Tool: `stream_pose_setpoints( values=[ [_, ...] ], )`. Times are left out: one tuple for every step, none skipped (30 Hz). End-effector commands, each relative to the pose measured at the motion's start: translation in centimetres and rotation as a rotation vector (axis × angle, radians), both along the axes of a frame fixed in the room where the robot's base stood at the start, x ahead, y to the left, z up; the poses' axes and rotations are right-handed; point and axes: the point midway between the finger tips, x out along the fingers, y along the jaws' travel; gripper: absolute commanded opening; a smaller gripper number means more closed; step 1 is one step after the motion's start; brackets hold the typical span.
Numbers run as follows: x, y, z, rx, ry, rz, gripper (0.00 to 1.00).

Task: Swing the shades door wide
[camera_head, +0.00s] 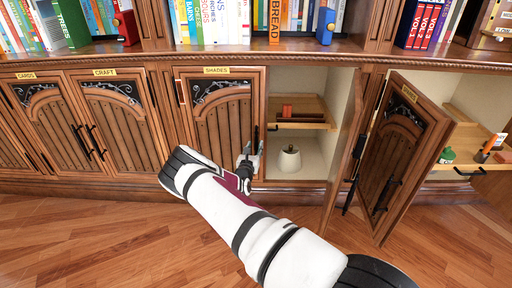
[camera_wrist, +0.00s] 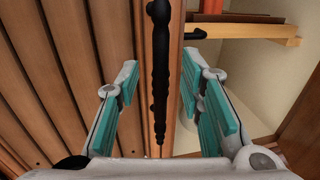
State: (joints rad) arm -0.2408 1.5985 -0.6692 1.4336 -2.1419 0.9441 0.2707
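The wooden shades door (camera_head: 222,120), with a yellow SHADES label (camera_head: 216,70) above it, appears closed over the left half of its cabinet. Its black vertical handle (camera_head: 256,136) is near the door's right edge. My gripper (camera_head: 248,160) is at the lower part of that edge. In the wrist view my gripper (camera_wrist: 160,105) is open, with teal pads on both sides of the black handle (camera_wrist: 158,70) and the door's edge. The pads look apart from the handle. The dark panel of the door (camera_wrist: 60,75) fills the left of that view.
The cabinet's right door (camera_head: 343,150) stands open, showing a wooden shelf (camera_head: 305,108) and a cream pot (camera_head: 290,158). Another open door (camera_head: 400,150) juts out further right. Closed craft doors (camera_head: 120,120) are at the left. Wooden floor (camera_head: 100,230) is clear at the front left.

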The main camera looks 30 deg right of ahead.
Motion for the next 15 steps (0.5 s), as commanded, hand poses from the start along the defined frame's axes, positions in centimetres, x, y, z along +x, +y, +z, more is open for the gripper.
stream_pose_setpoints(
  values=[
    [0.6,-0.7,-0.2,0.0,-0.003,-0.001,0.35],
    [0.9,-1.0,-0.1,0.0,-0.003,-0.001,0.35],
    [1.2,-1.4,-0.1,0.001,-0.004,-0.002,0.35],
    [1.5,-1.6,-0.1,0.001,-0.004,-0.002,0.35],
    [1.7,-1.8,-0.1,0.001,-0.002,-0.001,0.35],
    [1.9,-2.0,-0.1,0.0,-0.001,-0.001,0.35],
    [2.1,-2.1,-0.1,0.0,-0.001,-0.001,0.35],
    [2.2,-2.2,0.0,0.0,-0.001,-0.001,0.35],
    [2.3,-2.4,0.0,0.0,-0.001,-0.001,0.35],
    [2.4,-2.4,0.0,0.0,-0.001,-0.001,0.35],
    [2.4,-2.5,0.0,0.001,-0.001,-0.001,0.35],
    [2.5,-2.5,0.0,0.001,-0.001,-0.001,0.35],
    [2.5,-2.5,0.0,0.001,-0.001,-0.001,0.35],
    [2.5,-2.5,0.1,0.0,0.0,-0.001,0.35],
    [2.5,-2.5,0.1,0.0,0.0,-0.001,0.35]
  ],
)
